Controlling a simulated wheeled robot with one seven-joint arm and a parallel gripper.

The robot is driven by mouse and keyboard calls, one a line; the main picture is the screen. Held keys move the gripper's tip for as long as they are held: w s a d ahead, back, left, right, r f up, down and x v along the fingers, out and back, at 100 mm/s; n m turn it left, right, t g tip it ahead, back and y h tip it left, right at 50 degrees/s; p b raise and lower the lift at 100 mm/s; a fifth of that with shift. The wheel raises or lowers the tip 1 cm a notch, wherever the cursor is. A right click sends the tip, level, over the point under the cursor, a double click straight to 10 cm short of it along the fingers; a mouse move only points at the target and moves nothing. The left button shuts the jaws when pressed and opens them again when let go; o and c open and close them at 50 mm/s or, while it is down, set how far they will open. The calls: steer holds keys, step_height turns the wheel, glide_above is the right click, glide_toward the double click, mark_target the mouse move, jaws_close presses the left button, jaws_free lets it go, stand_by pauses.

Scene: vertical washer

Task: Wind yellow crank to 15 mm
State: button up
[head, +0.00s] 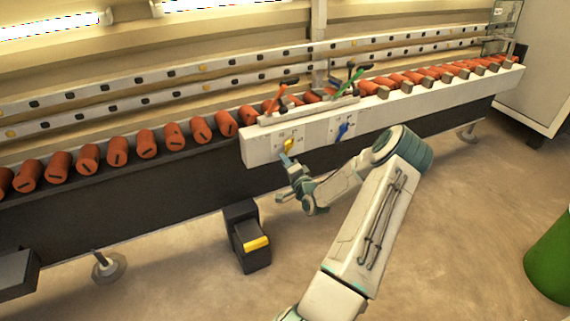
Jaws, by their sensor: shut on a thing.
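The yellow crank (289,145) is on the front of the white panel (255,150), left of the blue crank (342,129). My gripper (287,156) reaches up to the yellow crank from below and is shut on it. The fingertips are small in the head view and partly cover the crank. The scale or reading by the crank is too small to make out.
A row of orange rollers (88,158) runs along the machine on both sides of the panel. Red and green levers (349,88) stand above the panel. A black pedal box with a yellow pedal (256,243) is on the floor below. A green drum (550,262) stands at right. The floor around my arm is mostly clear.

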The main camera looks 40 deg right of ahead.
steer(key=shift+s+d, duration=0.15)
steer(key=shift+d, duration=0.2)
steer(key=o, duration=0.9)
steer(key=shift+s+d, duration=0.1)
steer(key=shift+a, duration=0.35)
steer(key=p+v, duration=0.3)
steer(key=v, duration=1)
steer(key=shift+s+d, duration=0.1)
steer(key=shift+s, duration=0.2)
